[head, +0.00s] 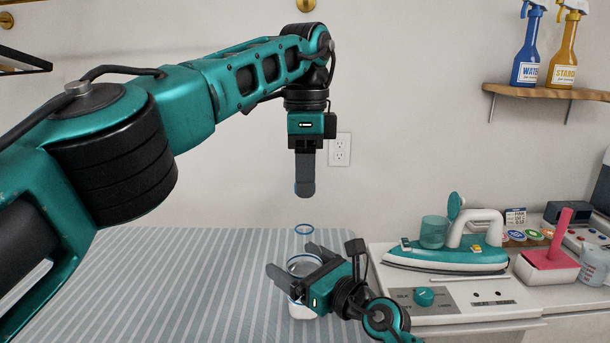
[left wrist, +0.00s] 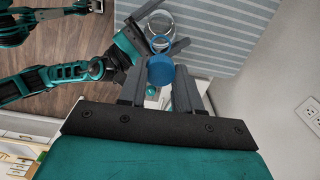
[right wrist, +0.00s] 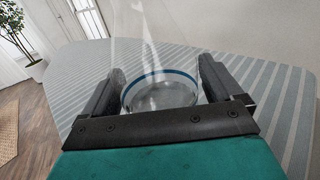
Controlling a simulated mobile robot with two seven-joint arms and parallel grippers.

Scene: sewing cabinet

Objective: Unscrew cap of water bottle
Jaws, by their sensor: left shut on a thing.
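The water bottle is clear with blue rings and stands upright on the striped board; its upper ring (head: 304,230) shows in the head view. It also shows in the right wrist view (right wrist: 160,92). My left gripper (head: 304,190) points down above the bottle, apart from its top. In the left wrist view it is shut on the round blue cap (left wrist: 160,72); in the head view the fingers hide nearly all of the cap. My right gripper (head: 302,264) has its fingers on either side of the bottle; I cannot tell whether they press on it.
The striped board (head: 170,290) is clear left of the bottle. A teal iron (head: 450,256) stands on a white machine at the right, with a pink-handled item (head: 550,255) beyond it. Spray bottles (head: 528,45) stand on a wall shelf.

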